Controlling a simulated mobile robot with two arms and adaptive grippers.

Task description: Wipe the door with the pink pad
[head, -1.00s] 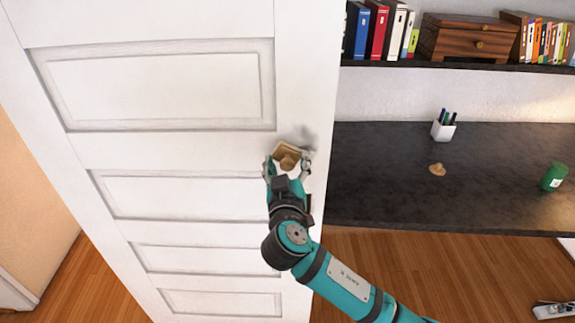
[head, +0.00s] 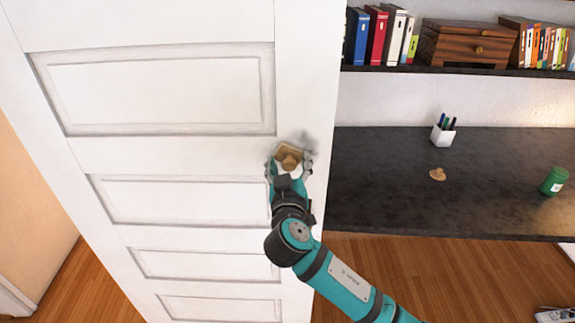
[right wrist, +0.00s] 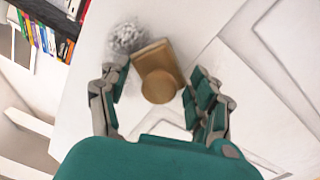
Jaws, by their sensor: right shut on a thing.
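The white panelled door (head: 160,155) fills the left and middle of the head view. A grey smudge (head: 309,138) marks it near its right edge; the smudge also shows in the right wrist view (right wrist: 127,38). My right gripper (head: 289,164) is shut on a tan-brown pad (head: 290,151) with a round knob. The pad looks tan, not pink. In the right wrist view the pad (right wrist: 152,59) lies between the fingers, against or very near the door, just beside the smudge. I cannot tell whether it touches the door. My left gripper is not in view.
Right of the door is a dark desk (head: 380,190) with a pen cup (head: 443,131), a small brown thing (head: 437,174) and a green jar (head: 553,181). Above it a shelf (head: 450,71) holds books and a wooden box (head: 469,43). Wooden floor lies below.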

